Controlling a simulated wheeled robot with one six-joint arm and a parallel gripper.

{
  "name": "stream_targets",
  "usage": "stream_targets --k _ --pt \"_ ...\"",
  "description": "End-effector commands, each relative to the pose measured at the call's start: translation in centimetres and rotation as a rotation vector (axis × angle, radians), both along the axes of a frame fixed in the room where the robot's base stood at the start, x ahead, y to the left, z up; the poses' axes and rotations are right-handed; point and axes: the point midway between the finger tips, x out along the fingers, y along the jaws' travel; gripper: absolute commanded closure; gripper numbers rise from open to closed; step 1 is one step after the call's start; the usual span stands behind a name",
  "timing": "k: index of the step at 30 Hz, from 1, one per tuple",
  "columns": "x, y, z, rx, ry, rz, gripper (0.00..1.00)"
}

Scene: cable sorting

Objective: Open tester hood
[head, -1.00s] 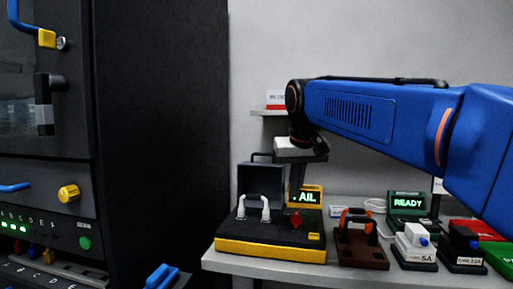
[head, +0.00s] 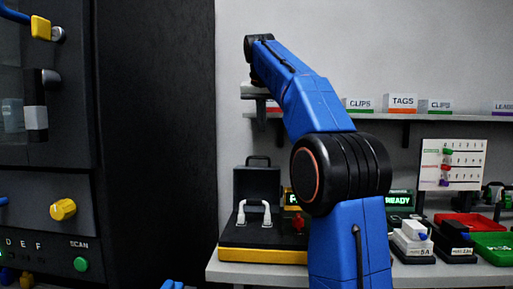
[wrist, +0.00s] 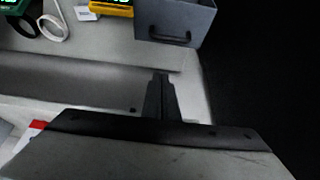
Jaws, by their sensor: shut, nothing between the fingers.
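The tester (head: 262,256) has a yellow base and a black top, and stands at the left end of the bench in the head view. Its dark grey hood (head: 257,185) stands upright at the back with its handle at the top. The white leads or clips (head: 254,212) and a red knob (head: 298,222) sit on the exposed deck. A yellow-framed display is partly hidden by my arm. My gripper (wrist: 160,97) is shut and empty in the wrist view, apart from the hood (wrist: 175,20) and its handle. In the head view it is raised well above the tester, its fingers not clearly visible.
A tall black cabinet (head: 155,130) with a control panel stands close on the left. A wall shelf (head: 440,117) carries labelled boxes. A READY tester, fuse blocks (head: 412,240), and red and green trays (head: 490,245) fill the bench's right side.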

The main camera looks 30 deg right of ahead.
Motion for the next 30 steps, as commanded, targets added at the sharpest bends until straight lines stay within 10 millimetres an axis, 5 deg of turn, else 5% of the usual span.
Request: stream_targets --k 5,20,30 --pt "0.4 -0.4 -1.2 0.0 0.002 -0.003 1.0" --pt "3.3 -2.3 -9.0 0.002 0.002 -0.001 1.0" --pt "0.6 -0.4 -9.3 -0.001 -0.001 0.0 1.0"
